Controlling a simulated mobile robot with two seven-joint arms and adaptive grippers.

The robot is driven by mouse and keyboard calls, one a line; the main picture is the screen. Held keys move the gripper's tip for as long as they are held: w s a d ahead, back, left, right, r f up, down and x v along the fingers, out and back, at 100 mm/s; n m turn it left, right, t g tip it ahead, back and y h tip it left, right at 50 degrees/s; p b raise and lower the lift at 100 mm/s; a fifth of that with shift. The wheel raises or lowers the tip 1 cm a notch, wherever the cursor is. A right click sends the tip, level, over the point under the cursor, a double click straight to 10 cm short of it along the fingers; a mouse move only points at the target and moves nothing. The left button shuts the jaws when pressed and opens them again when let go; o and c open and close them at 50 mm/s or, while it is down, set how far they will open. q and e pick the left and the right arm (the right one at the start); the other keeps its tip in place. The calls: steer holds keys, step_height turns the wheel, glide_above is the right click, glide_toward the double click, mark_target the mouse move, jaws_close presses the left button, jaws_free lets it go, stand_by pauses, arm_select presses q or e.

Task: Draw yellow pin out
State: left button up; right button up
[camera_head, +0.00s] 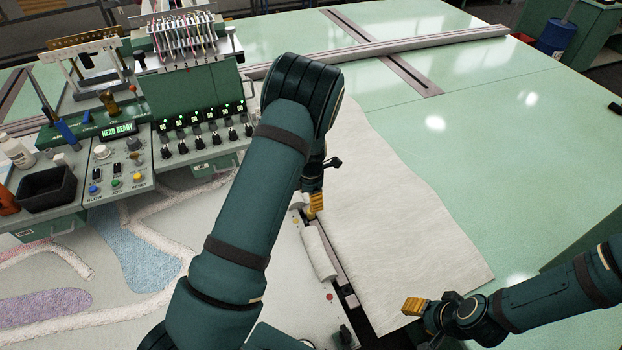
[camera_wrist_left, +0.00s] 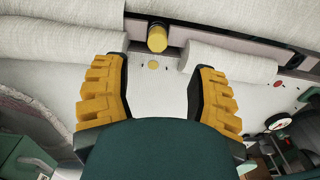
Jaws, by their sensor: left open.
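The yellow pin (camera_wrist_left: 157,38), a short round-headed peg, stands in a dark slot of the rail at the top middle of the left wrist view. My left gripper (camera_wrist_left: 157,95) is open around empty space, its two yellow ribbed fingers apart. The pin shows beyond and between the fingertips, not touched. In the head view my left gripper (camera_head: 316,204) is over the rail, and the pin cannot be made out there. My right gripper (camera_head: 414,307) hangs low at the right, apart from the rail; its finger gap is unclear.
White rolls (camera_head: 319,252) lie along the rail; in the wrist view one roll (camera_wrist_left: 228,62) is right of the pin. A yellow dot (camera_wrist_left: 153,65) and red dot (camera_wrist_left: 278,84) mark the panel. White cloth (camera_head: 400,190) covers the table beside it. A control console (camera_head: 125,165) stands left.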

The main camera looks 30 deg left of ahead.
mark_target(311, 213)
arm_select(q)
steer(key=shift+w+a, duration=0.1)
steer(key=shift+w, duration=0.2)
steer(key=shift+s+f, duration=0.15)
steer(key=shift+f, duration=0.6)
step_height(311, 213, down, 8)
steer(key=b, duration=0.5)
steer(key=shift+r, duration=0.25)
steer(key=shift+r, duration=0.1)
jaws_close()
steer(key=shift+r+p, duration=0.25)
steer(key=shift+p, duration=0.05)
steer(key=shift+r, duration=0.35)
steer(key=shift+r+p, duration=0.35)
steer(key=shift+p, duration=0.15)
steer(key=shift+r, duration=0.3)
